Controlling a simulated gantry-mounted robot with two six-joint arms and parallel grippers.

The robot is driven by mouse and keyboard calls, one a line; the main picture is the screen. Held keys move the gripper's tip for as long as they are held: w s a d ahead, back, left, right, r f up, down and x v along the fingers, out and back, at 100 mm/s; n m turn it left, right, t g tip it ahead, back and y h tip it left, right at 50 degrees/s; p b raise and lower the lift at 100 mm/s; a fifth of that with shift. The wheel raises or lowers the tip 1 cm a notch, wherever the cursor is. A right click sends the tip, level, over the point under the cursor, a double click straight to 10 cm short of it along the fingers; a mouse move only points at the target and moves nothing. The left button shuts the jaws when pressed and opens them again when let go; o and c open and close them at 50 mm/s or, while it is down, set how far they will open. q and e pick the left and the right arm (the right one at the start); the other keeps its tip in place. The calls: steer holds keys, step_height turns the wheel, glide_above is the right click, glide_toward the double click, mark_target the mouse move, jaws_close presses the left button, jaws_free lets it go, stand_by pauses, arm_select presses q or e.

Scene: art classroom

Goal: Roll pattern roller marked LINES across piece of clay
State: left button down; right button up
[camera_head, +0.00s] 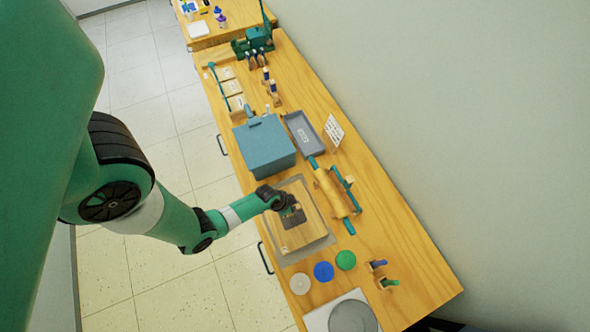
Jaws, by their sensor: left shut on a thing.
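My left arm reaches in from the left, and its dark gripper (291,215) is over the flat tan slab. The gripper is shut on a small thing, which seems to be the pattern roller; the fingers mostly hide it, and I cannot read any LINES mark. The tan slab (309,235), which may be the piece of clay, lies on a grey mat (318,245) near the table's front edge. I cannot tell whether the held thing touches the slab. My right gripper is not in view.
A large rolling pin (331,193) lies right of the slab. A blue-grey box (264,148) and a grey tray (304,135) stand behind it. White, blue (323,271) and green discs, two small tools (388,283) and a grey disc (353,317) are nearer.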

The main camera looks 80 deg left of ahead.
arm_select(q)
steer(key=shift+s+a, duration=0.2)
steer(key=shift+a, duration=0.2)
steer(key=shift+s+a+f, duration=0.1)
steer(key=shift+s+a, duration=0.05)
steer(key=shift+a, duration=0.7)
steer(key=shift+s+a+b, duration=0.1)
steer(key=shift+a+b, duration=0.05)
steer(key=shift+b, duration=0.15)
steer(key=shift+s+a, duration=0.15)
steer(key=shift+a, duration=0.4)
steer(key=shift+r, duration=0.2)
